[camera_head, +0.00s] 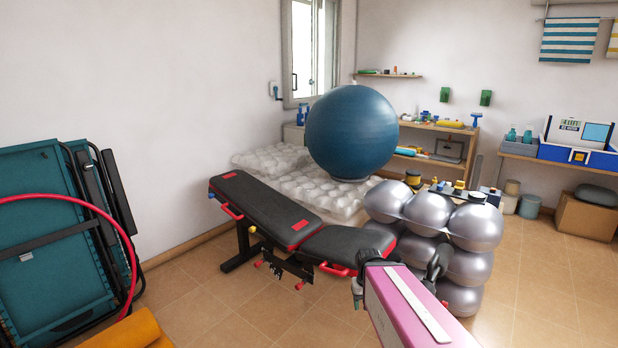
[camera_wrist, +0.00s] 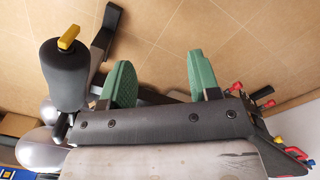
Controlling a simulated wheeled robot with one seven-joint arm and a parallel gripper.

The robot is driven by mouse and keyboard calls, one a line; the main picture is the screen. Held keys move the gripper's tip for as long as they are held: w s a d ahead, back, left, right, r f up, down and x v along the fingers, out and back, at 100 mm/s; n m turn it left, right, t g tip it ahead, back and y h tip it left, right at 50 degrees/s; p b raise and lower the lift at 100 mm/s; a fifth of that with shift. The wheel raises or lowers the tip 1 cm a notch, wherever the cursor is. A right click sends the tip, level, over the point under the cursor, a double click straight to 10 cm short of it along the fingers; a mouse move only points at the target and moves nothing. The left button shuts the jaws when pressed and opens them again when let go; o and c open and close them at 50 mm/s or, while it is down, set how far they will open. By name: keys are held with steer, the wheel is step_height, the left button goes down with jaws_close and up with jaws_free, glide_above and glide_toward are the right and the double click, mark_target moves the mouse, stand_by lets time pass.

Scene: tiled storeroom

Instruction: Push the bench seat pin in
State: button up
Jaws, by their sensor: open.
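The bench (camera_head: 262,207) has black padded sections with red patches and stands left of centre in the head view. Its seat pad (camera_head: 345,243) is the section nearer me. A small yellow knob (camera_head: 252,229) and a red handle (camera_head: 337,269) show along its near side. I cannot tell which part is the seat pin. My gripper shows in the wrist view (camera_wrist: 160,80) with its two green fingers wide apart and nothing between them. In the head view my pink arm link is just right of the seat end, and the fingers are hard to make out.
Stacked silver balls (camera_head: 477,227) stand close to the right of the seat. A large blue ball (camera_head: 352,132) rests on bubbly clear packing behind the bench. Folded teal loungers (camera_head: 50,240) and a pink hoop (camera_head: 125,250) are at left.

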steer(key=w+a+f+n+h, duration=0.2)
steer(key=w+f+n+h, duration=0.2)
steer(key=w+f+n, duration=0.3)
steer(key=n+t+h, duration=0.7)
steer(key=n+t, duration=0.7)
steer(key=n, duration=1)
glide_toward(297, 288)
steer(key=x, duration=1.2)
steer(key=shift+w+d, duration=0.1)
steer(key=shift+w, duration=0.3)
